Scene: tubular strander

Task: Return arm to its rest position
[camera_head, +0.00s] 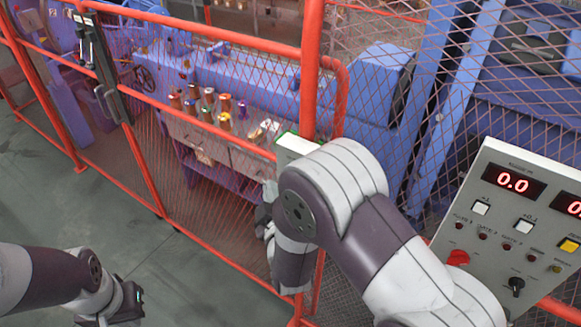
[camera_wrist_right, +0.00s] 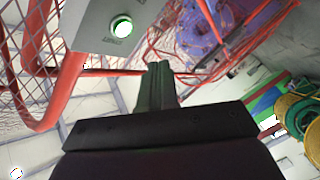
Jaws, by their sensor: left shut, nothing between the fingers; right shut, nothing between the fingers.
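My right arm reaches up across the middle of the head view. Its gripper (camera_head: 265,215) is mostly hidden behind the forearm, beside the red fence post. In the right wrist view the gripper's fingers (camera_wrist_right: 160,75) are together and empty, just right of and below a grey box (camera_wrist_right: 95,38) with a lit green button (camera_wrist_right: 122,27). The fingers appear apart from the box. The top of this box (camera_head: 295,143) shows in the head view above my right arm. My left gripper (camera_head: 128,300) is low at the bottom left, shut and empty above the floor.
A red-framed mesh fence (camera_head: 230,125) runs across the view, with a blue machine (camera_head: 250,75) and several coloured spools behind it. A grey control panel (camera_head: 500,240) with red displays stands close on the right. The grey floor (camera_head: 60,190) at left is clear.

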